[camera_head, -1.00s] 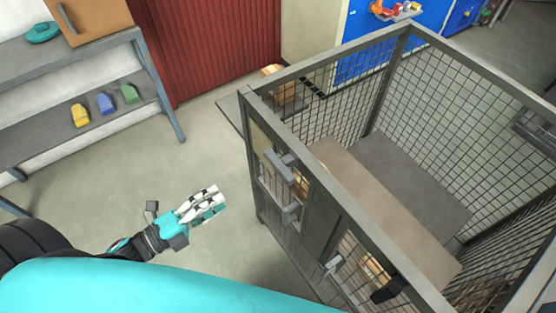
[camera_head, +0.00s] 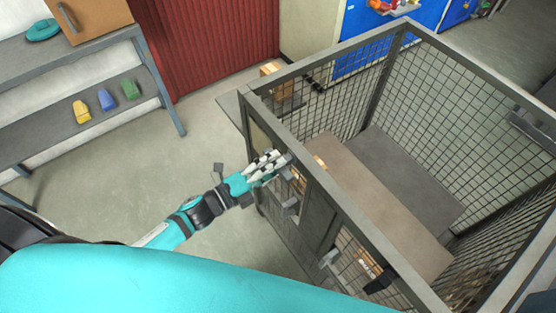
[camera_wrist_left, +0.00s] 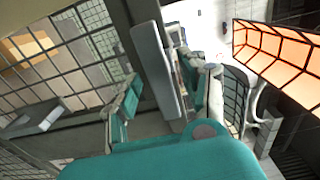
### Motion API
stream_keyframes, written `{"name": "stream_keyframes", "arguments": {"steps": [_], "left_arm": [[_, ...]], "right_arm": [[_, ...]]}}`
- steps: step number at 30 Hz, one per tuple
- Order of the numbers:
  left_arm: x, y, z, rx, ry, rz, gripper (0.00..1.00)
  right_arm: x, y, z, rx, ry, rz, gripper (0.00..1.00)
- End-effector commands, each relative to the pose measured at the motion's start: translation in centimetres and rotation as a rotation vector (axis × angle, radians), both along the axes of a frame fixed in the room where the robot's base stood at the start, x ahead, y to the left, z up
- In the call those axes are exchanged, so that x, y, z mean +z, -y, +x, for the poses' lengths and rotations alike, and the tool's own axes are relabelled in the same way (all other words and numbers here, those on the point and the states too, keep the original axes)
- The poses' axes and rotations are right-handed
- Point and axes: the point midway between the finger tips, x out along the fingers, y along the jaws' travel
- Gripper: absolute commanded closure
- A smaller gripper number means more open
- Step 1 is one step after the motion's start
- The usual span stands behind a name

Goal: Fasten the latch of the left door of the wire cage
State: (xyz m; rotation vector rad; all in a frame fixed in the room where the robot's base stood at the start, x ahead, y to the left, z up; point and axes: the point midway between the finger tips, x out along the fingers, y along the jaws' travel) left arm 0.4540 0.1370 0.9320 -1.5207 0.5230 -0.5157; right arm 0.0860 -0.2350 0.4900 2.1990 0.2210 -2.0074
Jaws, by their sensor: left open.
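The wire cage (camera_head: 330,205) stands at the right in the head view, with its left door (camera_head: 265,150) facing my left arm. A grey bar-like latch part (camera_head: 284,160) sits high on this door, and a second grey block (camera_head: 291,203) sits below it. My left gripper (camera_head: 272,165) is at the upper latch part and partly covers it. In the left wrist view, my left gripper (camera_wrist_left: 165,100) is open, with a grey bar (camera_wrist_left: 154,70) between its fingers. I cannot tell whether a finger touches it. My right gripper is not in view.
A grey shelf (camera_head: 70,120) with several small coloured blocks stands at the left. Grey boards (camera_head: 385,200) lie inside the cage. Another grey handle (camera_head: 329,258) is on the right door. The floor (camera_head: 205,125) between shelf and cage is clear.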

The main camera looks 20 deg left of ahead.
Motion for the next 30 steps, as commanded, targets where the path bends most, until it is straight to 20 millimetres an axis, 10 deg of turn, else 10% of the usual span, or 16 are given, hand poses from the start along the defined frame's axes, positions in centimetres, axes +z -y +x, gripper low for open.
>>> {"name": "stream_keyframes", "arguments": {"steps": [14, 24, 30], "left_arm": [[-0.04, 0.90, 1.11, 0.000, -0.001, 0.001, 0.57], [-0.03, 0.88, 1.09, 0.000, -0.001, 0.001, 1.00], [-0.04, 0.87, 1.08, 0.000, -0.004, -0.003, 1.00]], "right_arm": [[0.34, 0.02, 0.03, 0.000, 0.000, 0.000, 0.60], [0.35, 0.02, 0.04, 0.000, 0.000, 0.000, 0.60], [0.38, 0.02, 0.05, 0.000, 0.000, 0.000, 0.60]]}}
